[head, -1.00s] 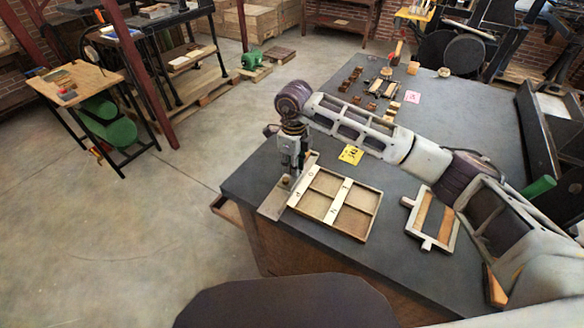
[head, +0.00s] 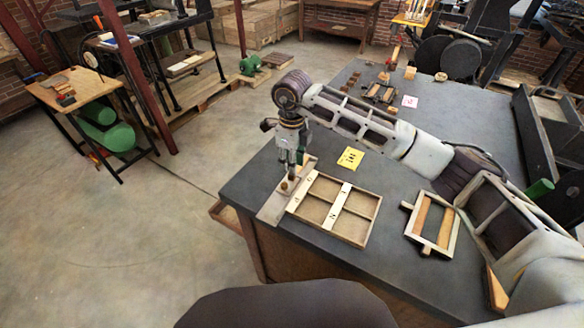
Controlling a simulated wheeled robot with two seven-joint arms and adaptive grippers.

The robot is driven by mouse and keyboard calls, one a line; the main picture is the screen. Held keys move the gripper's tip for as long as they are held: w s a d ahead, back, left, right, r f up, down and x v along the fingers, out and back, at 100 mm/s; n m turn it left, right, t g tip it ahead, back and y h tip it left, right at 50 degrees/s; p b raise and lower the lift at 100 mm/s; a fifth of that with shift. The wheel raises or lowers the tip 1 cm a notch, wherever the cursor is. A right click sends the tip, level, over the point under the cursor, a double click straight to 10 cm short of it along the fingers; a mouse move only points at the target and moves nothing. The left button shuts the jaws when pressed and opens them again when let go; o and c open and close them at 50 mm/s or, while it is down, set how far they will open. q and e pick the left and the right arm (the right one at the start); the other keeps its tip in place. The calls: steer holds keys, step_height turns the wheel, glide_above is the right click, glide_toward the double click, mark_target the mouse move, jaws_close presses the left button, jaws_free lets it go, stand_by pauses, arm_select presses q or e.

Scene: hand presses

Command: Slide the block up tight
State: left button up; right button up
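A shallow wooden tray (head: 357,242) with crossbars and pale lettered strips lies near the table's front left corner. A narrow pale plate (head: 269,213) runs along the tray's left side. A small brass-coloured knob (head: 285,186) stands on or just above this plate, beside the tray. My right gripper (head: 289,172) points down over the knob, close to it. Whether it touches the knob, and how far its fingers are apart, is too small to tell. Which piece is the block is not clear. My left gripper is not in view.
My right arm spans the table's middle. The front edge is clear.

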step_height(320, 180, up, 8)
steer(key=shift+r, duration=0.15)
stand_by(0.3)
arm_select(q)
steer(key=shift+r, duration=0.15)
arm_select(e)
steer(key=shift+r, duration=0.1)
